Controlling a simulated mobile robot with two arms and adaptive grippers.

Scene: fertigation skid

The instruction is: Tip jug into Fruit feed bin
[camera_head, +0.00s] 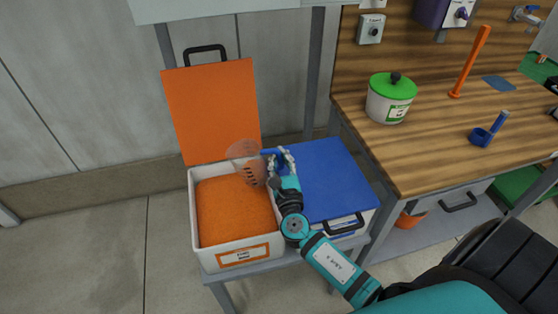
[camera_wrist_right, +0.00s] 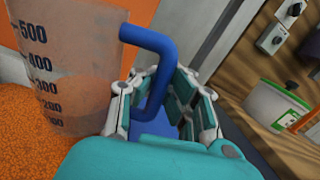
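The jug (camera_head: 244,158) is a clear measuring jug with black marks, an orange tint and a blue handle (camera_wrist_right: 151,50). It hangs over the back right part of the orange-labelled bin (camera_head: 207,252), which is open and full of orange granules. The jug (camera_wrist_right: 65,62) looks tilted in the head view. I cannot tell whether the tint is contents or granules seen through it. My right gripper (camera_head: 282,158) has its fingers around the handle, also in the right wrist view (camera_wrist_right: 155,103). The bin's label is too small to read surely. My left gripper is out of view.
The bin's orange lid (camera_head: 212,108) stands open behind it. A bin with a shut blue lid (camera_head: 322,180) is close on the right. A wooden bench (camera_head: 440,130) holds a green-lidded pot (camera_head: 388,100), an orange tool (camera_head: 470,62) and a blue scoop (camera_head: 484,135). A frame post (camera_head: 314,75) rises behind.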

